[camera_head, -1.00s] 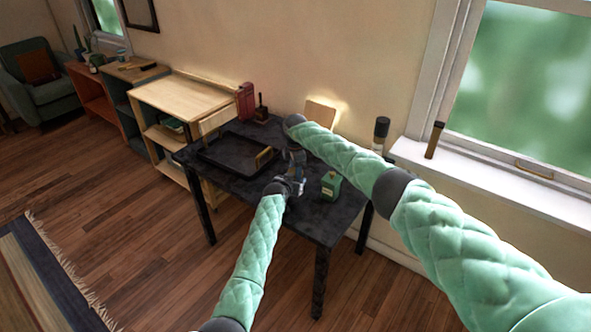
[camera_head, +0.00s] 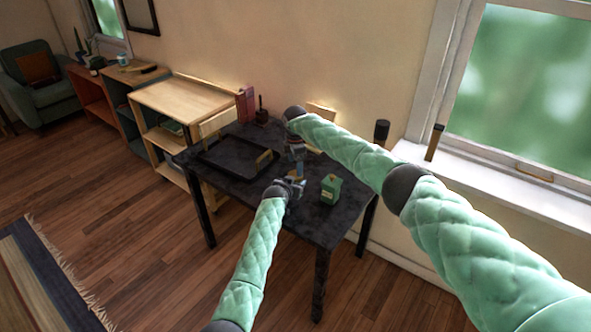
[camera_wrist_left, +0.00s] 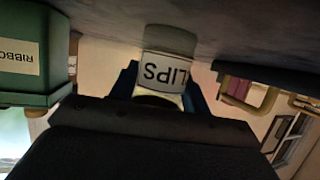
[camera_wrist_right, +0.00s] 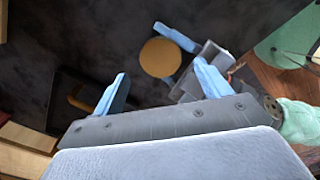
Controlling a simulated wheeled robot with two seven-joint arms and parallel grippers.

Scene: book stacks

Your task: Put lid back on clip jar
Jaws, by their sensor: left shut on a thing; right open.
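A round tan disc (camera_wrist_right: 160,57), which looks like the lid, lies over the jar between the left gripper's blue fingers. It shows as a small tan spot in the head view (camera_head: 299,170). My right gripper (camera_head: 296,153) is open and empty above the jar. In the right wrist view its fingers (camera_wrist_right: 161,72) stand on either side of the disc, apart from it.
A green box labelled "RIBBO" (camera_head: 331,188) stands right of the jar on the dark table (camera_head: 318,222). A black tray (camera_head: 225,166) with a tan handle lies to the left. Red books (camera_head: 246,104) and a small dark object (camera_head: 262,115) stand at the back.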

